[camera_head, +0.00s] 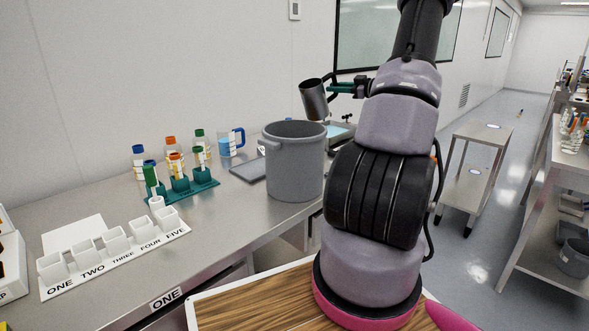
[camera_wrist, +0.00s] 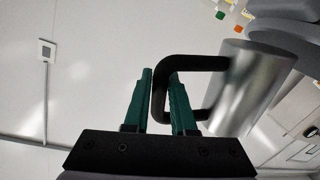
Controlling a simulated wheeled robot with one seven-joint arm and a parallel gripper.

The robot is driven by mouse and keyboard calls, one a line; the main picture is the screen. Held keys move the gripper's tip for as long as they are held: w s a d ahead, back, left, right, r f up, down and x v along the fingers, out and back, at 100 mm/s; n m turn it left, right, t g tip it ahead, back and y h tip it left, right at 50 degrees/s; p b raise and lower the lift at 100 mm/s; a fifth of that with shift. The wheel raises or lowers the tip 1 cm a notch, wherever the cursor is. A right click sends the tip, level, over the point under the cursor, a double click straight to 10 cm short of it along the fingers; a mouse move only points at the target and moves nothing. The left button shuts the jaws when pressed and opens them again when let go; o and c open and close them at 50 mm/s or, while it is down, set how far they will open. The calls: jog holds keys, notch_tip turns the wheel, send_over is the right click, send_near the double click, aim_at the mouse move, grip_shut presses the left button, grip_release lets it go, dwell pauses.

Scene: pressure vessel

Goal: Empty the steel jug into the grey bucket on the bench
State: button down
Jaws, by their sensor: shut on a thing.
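The steel jug (camera_head: 314,101) hangs in the air above the right part of the grey bucket's rim in the head view, leaning to one side. My gripper (camera_head: 343,87) is to its right, with teal fingers shut on the jug's black handle. In the wrist view the handle (camera_wrist: 198,63) runs between the fingers of my gripper (camera_wrist: 160,95), and the shiny jug body (camera_wrist: 250,88) is to the right. The grey bucket (camera_head: 294,168) stands upright on the bench. The insides of jug and bucket are hidden, and no stream of liquid shows.
On the steel bench (camera_head: 225,225) are a teal rack (camera_head: 180,194) with capped bottles, a blue-filled jug (camera_head: 230,144), a dark flat pad (camera_head: 248,168) and a white numbered holder (camera_head: 118,252). A device (camera_head: 340,131) stands behind the bucket. A wall is behind the bench.

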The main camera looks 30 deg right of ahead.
jog(key=f+m, duration=0.1)
jog(key=d+f+m, duration=0.1)
jog(key=f, duration=0.1)
jog(key=d+f+m, duration=0.1)
jog(key=m, duration=0.1)
jog(key=shift+w+d+f+y, duration=0.1)
jog(key=shift+w+f+y, duration=0.2)
jog(key=shift+r, duration=1.5)
